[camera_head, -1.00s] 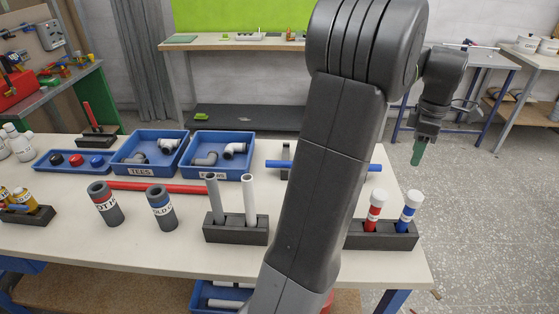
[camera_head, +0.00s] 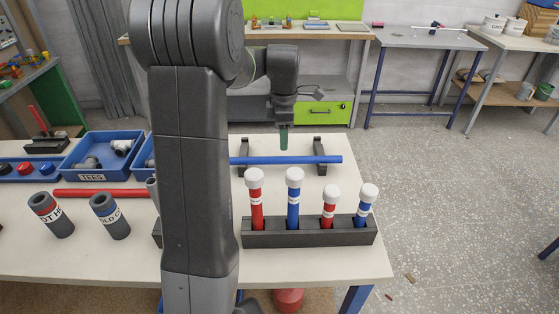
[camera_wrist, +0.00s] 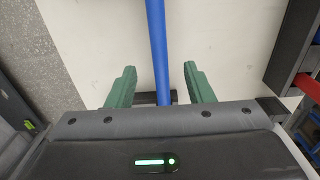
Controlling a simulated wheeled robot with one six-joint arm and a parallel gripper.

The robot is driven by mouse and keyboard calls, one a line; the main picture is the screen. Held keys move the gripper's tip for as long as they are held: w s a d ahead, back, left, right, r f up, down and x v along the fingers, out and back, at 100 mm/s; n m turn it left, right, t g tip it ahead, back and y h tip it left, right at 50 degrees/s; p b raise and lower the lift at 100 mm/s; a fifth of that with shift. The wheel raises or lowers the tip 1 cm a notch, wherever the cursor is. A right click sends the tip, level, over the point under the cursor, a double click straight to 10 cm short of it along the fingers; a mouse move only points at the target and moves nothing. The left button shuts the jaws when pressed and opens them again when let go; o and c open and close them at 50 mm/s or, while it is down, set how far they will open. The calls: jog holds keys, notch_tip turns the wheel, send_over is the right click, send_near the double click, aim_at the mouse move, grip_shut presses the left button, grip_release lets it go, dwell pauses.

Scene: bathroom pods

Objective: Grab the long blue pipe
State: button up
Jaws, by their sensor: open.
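The long blue pipe (camera_head: 285,160) lies level across two dark stands near the back of the table, its left part hidden behind my arm in the head view. My gripper (camera_head: 283,138) points down just above and behind the pipe in that picture. In the wrist view my gripper (camera_wrist: 158,86) is open, with one green finger on each side of the blue pipe (camera_wrist: 157,45). The pipe runs between the fingers, apart from both. I cannot tell how far below the fingertips it lies.
A dark rack (camera_head: 310,232) with red and blue white-capped tubes stands in front of the pipe. A red pipe (camera_head: 100,193), two grey cups and blue trays (camera_head: 99,155) are on the left. The table's right end is clear.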

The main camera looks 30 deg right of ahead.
aim_at(282, 158)
notch_tip(282, 158, down, 8)
jog(key=shift+w+r, duration=0.1)
jog(key=shift+r, duration=0.05)
jog(key=shift+a, duration=0.1)
jog(key=shift+c, duration=0.2)
grip_shut()
